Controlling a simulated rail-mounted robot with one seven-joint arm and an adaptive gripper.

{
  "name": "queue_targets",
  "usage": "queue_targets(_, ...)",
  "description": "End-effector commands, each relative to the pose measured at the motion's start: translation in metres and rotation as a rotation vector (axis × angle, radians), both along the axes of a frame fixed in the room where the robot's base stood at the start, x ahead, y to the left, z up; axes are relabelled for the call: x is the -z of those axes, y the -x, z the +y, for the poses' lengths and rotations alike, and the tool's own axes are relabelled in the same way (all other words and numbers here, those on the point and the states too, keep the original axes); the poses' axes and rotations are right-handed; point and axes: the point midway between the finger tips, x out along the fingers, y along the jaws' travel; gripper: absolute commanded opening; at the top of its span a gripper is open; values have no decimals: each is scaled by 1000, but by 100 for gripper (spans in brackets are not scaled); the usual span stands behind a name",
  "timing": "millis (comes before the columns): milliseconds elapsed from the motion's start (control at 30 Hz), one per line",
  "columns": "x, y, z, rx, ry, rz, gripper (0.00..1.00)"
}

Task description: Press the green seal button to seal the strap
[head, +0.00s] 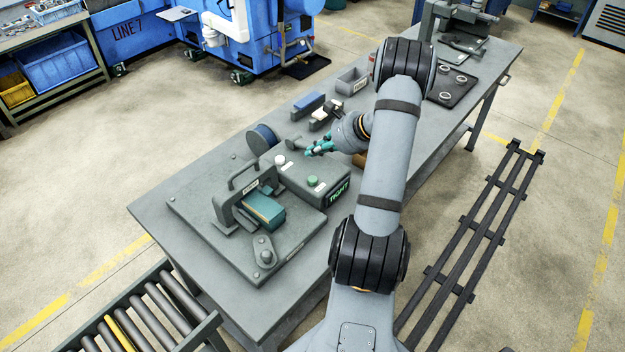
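The green button (313,181) sits on top of a grey control box (292,177), near the box's right end. A lit green "TIGHT" display (339,191) is on that box's front face. A teal box (264,209) with a pale strip along its edge, perhaps the strap, sits partly under a grey arch (236,203) on the baseplate. My gripper (318,150), with teal fingertips, is above and behind the green button and apart from it. The fingers are too small to show whether they are open or shut.
A white button (280,159) is left of the green one. A blue reel (263,137) stands behind the control box. A lever knob (264,250) is at the baseplate's front. A roller conveyor (135,325) is lower left.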

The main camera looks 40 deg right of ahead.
Motion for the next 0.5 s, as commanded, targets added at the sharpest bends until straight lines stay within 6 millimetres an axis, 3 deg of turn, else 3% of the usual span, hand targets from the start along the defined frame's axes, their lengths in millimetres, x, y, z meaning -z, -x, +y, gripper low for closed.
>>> queue_targets(500,71,0,0,0,0,0,0)
